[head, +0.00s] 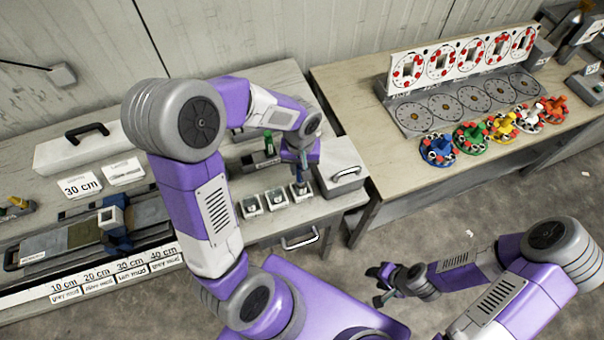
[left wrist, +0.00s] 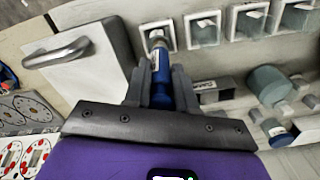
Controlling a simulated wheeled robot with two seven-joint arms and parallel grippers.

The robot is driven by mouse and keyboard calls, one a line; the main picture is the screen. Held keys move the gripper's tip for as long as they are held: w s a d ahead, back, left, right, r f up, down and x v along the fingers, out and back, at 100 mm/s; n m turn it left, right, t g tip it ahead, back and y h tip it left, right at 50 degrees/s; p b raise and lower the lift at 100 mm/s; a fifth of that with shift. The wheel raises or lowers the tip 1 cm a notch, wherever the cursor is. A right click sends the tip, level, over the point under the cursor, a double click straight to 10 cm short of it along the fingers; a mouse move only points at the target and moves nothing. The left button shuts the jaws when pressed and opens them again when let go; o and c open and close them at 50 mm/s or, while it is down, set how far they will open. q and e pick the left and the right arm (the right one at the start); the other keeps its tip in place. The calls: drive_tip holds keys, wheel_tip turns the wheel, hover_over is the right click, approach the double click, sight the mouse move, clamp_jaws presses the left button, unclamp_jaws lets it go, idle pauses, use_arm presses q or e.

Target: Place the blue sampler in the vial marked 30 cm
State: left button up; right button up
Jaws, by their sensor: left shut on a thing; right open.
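My left gripper (head: 302,170) is shut on the blue sampler (left wrist: 161,66), above the right end of the row of vials. In the left wrist view the sampler's grey tip overlaps the end vial (left wrist: 147,42); I cannot tell whether it is inside or above it. Other square vials (left wrist: 204,30) stand beside it in a row, which also shows in the head view (head: 250,206). Their small labels are unreadable. A card marked 30 cm (head: 80,186) stands at the left of the bench. My right gripper (head: 382,283) is open and empty, away from the bench.
A white box with a metal handle (head: 341,172) stands right beside the vial row. A core tray (head: 60,245) with depth labels (head: 115,276) lies at the left. The right table (head: 375,120) holds coloured knobbed discs (head: 500,127). A green-topped object (head: 268,143) stands behind the vials.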

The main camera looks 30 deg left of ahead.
use_arm(q)
drive_tip(key=shift+w+f, duration=0.15)
drive_tip(key=shift+f, duration=1.9)
drive_tip(key=shift+f+b, duration=0.1)
drive_tip(key=shift+b, duration=0.25)
drive_tip(key=o, duration=0.5)
drive_tip(key=shift+f, duration=0.15)
drive_tip(key=o, duration=0.4)
drive_tip(key=shift+o, duration=0.2)
drive_tip(key=shift+r, duration=0.2)
drive_tip(key=shift+r, duration=0.35)
wheel_tip(320, 180, up, 12)
drive_tip(key=shift+f+p, duration=0.25)
drive_tip(key=shift+p, duration=0.75)
drive_tip(key=shift+f, duration=0.1)
